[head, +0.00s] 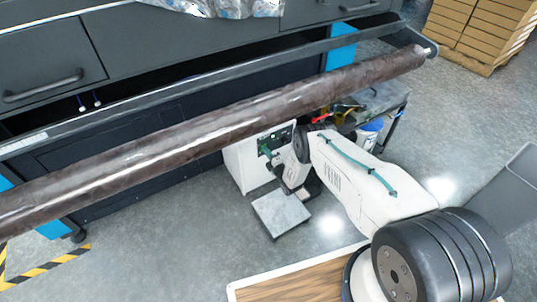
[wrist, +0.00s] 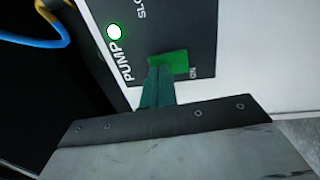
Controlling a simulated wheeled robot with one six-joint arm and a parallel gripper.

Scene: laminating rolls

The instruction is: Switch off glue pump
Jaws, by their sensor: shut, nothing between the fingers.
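The glue pump is a white cabinet (head: 243,167) under the machine's long roll in the head view. Its dark control panel (head: 286,134) faces my arm. In the wrist view the panel (wrist: 180,25) carries the word PUMP, a lit green-ringed lamp (wrist: 114,31) and a green switch (wrist: 181,62). My gripper (wrist: 160,72) is shut and empty, with its dark green fingertips at the switch and covering part of it. I cannot tell whether they touch it. In the head view my gripper (head: 266,149) is small, at the panel's lower left.
A long brown roll (head: 200,125) spans above the pump, in front of the dark machine. A grey platform (head: 281,213) lies on the floor below. A small table with tools (head: 385,98) stands at right. A blue and yellow cable (wrist: 50,20) runs left of the panel.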

